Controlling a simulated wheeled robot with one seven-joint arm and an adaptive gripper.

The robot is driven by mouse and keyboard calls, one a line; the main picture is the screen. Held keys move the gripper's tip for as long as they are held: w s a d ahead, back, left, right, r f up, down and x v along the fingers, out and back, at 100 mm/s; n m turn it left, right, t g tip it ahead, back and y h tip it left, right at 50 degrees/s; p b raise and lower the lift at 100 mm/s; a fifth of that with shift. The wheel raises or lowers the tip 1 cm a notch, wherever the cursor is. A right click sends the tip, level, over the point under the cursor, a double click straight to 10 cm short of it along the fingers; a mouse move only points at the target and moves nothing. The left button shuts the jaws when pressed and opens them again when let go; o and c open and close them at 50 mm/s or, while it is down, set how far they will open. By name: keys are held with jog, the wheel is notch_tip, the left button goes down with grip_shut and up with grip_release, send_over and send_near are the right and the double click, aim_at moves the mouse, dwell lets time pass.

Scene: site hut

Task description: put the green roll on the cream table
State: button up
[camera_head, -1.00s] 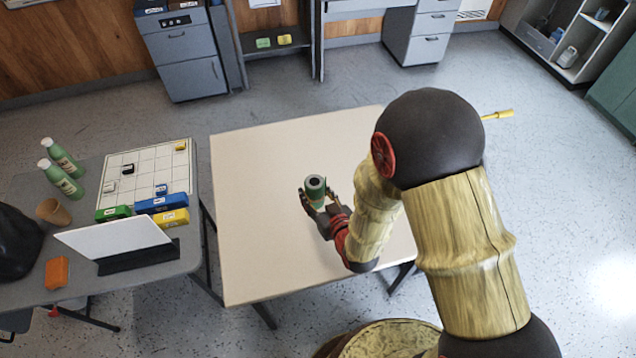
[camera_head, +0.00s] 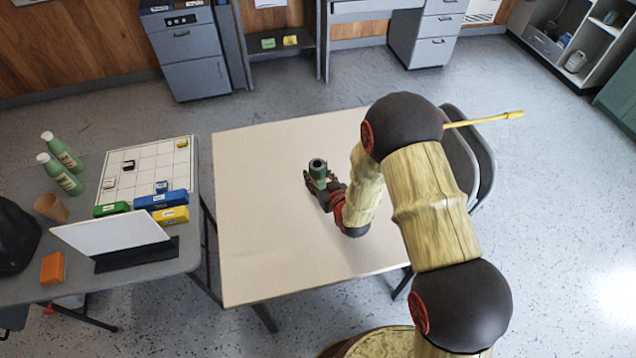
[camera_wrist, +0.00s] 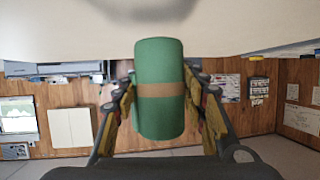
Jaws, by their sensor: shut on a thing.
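The green roll (camera_head: 318,172) is a small upright cylinder with a dark hole in its top end. My gripper (camera_head: 322,186) is shut on it, over the middle of the cream table (camera_head: 265,240). In the wrist view the green roll (camera_wrist: 159,70), with a tan band around it, sits between the two fingers of my gripper (camera_wrist: 160,105). The cream table also shows at the top of the wrist view (camera_wrist: 230,25). I cannot tell whether the roll's lower end touches the tabletop.
The cream table is otherwise bare. A grey table (camera_head: 30,285) at left holds green bottles (camera_head: 62,172), a white grid board (camera_head: 140,165), coloured boxes (camera_head: 160,201), a brown cup (camera_head: 52,207) and a white panel (camera_head: 110,236). A grey chair (camera_head: 470,150) stands behind my arm.

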aim_at(321, 185)
jog(key=shift+s+f+b, duration=0.1)
jog(key=shift+f+b, duration=0.2)
jog(key=shift+f, duration=1.1)
jog(key=shift+f, duration=0.1)
jog(key=o, duration=1.3)
jog(key=shift+o, duration=0.2)
